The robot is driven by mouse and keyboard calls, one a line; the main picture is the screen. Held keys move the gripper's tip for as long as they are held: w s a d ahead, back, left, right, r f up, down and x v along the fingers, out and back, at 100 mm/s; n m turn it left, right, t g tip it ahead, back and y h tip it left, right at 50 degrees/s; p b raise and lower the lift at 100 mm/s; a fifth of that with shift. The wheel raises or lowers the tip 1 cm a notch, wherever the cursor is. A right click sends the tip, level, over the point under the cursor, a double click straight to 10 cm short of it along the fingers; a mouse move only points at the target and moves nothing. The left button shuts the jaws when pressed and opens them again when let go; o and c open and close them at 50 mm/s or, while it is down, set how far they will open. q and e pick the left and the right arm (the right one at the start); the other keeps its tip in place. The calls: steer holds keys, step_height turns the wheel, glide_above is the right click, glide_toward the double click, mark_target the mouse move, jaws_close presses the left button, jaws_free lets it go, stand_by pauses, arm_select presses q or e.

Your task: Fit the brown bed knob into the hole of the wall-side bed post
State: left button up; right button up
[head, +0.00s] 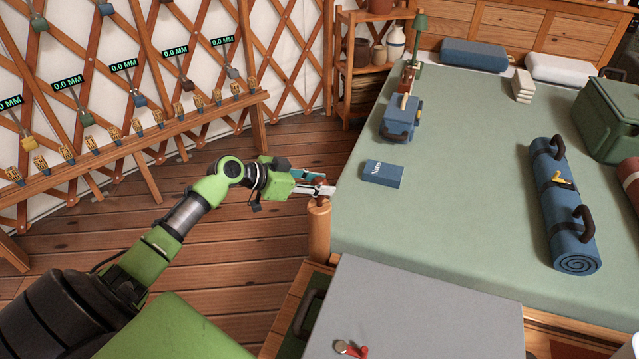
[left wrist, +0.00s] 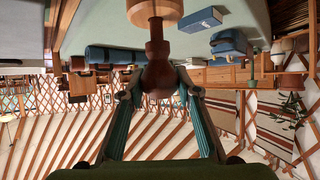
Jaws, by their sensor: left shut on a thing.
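My left gripper (head: 322,190) is shut on the brown bed knob (head: 318,180) at the near left corner of the bed. In the left wrist view the dark brown knob (left wrist: 158,68) sits between the two fingers (left wrist: 158,92), its narrow end towards the light wooden bed post (left wrist: 155,12). The post (head: 319,232) stands upright below the gripper in the head view. The knob looks in line with the post and at its top. The hole is hidden, and I cannot tell how deep the knob's end sits. My right gripper is not in view.
The green bed (head: 460,150) lies right of the post, with a blue box (head: 384,173) and a rolled blue mat (head: 562,205) on it. A grey-topped surface (head: 415,310) is just in front. A long wooden bench (head: 130,145) runs along the lattice wall, with open floor between.

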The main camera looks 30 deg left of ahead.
arm_select(q)
steer(key=shift+f+b, duration=1.05)
steer(key=shift+f, duration=0.15)
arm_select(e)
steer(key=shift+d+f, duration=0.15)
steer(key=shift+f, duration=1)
arm_select(q)
steer(key=o, duration=1.2)
steer(key=shift+a, duration=0.1)
steer(key=shift+v, duration=4)
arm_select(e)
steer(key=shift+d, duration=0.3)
arm_select(q)
steer(key=shift+w, duration=0.15)
steer(key=x, duration=0.7)
steer(key=shift+w+d+f, duration=0.15)
steer(key=shift+w+d, duration=0.15)
steer(key=shift+r+p, duration=0.4)
steer(key=shift+p, duration=0.1)
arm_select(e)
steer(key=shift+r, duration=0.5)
